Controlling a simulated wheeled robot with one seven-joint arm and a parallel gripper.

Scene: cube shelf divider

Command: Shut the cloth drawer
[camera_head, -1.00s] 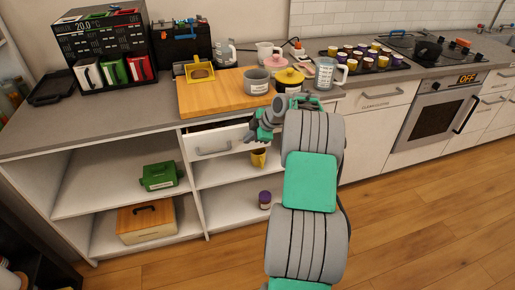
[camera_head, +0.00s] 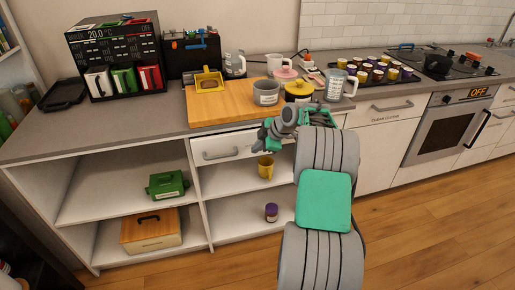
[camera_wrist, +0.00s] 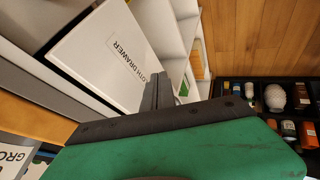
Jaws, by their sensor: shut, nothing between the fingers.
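The white cloth drawer (camera_head: 228,147) with its grey bar handle sits under the counter, below the wooden board. A narrow dark strip shows along its top edge, so it looks slightly open. In the wrist view its white front (camera_wrist: 105,55) carries a label ending in "OTH DRAWER", partly hidden. My gripper (camera_head: 267,138) is at the right part of the drawer front. In the wrist view the closed fingers (camera_wrist: 157,92) are beside the drawer face, with nothing between them; whether they touch it I cannot tell.
The wooden board (camera_head: 220,106) and a grey cup (camera_head: 266,93) are on the counter above. Open shelves below hold a yellow mug (camera_head: 266,167), a green box (camera_head: 167,184) and a purple jar (camera_head: 271,212). Another drawer (camera_head: 388,110) is closed at right. The floor in front is clear.

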